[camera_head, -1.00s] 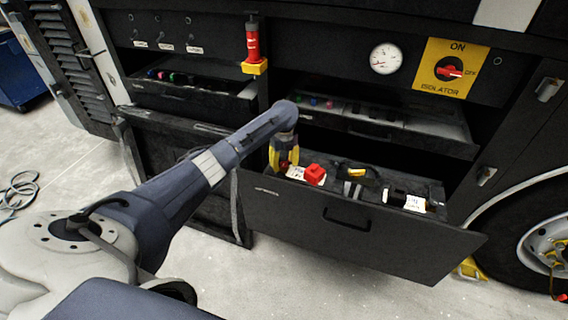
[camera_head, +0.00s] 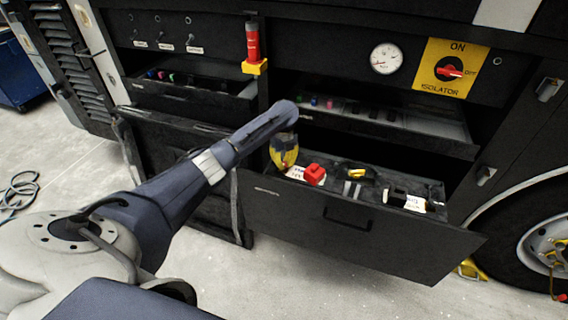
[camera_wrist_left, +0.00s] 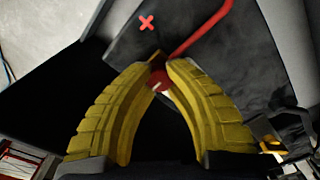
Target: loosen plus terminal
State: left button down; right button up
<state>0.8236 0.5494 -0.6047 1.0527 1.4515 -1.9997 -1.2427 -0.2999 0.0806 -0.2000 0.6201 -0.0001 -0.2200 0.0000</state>
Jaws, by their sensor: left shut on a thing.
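My left gripper (camera_head: 285,158) points down over the left end of the open battery drawer (camera_head: 345,232). In the left wrist view its yellow fingers (camera_wrist_left: 160,72) close together at the tips on a small round red part, the plus terminal (camera_wrist_left: 160,84). A red cable (camera_wrist_left: 205,30) runs from it toward the upper right. A red cross mark (camera_wrist_left: 147,22) shows on the dark battery top beside it. In the head view the gripper hides the terminal. A red block (camera_head: 315,174) sits just right of the gripper. My right gripper is not in view.
Right of the red block are a yellow-topped item (camera_head: 356,174) and a white label (camera_head: 414,203). An upper tray (camera_head: 390,130) overhangs the drawer's back. A red cylinder in a yellow holder (camera_head: 254,66) and an isolator switch (camera_head: 450,69) are on the panel above.

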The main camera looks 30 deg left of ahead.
aim_at(284, 163)
pick_arm(q)
jog(key=n, duration=0.8)
jog(key=shift+n, duration=0.3)
jog(key=n, duration=0.4)
jog(key=shift+n, duration=2.1)
jog(key=c, duration=1.1)
grip_release()
notch_tip(284, 163, up, 12)
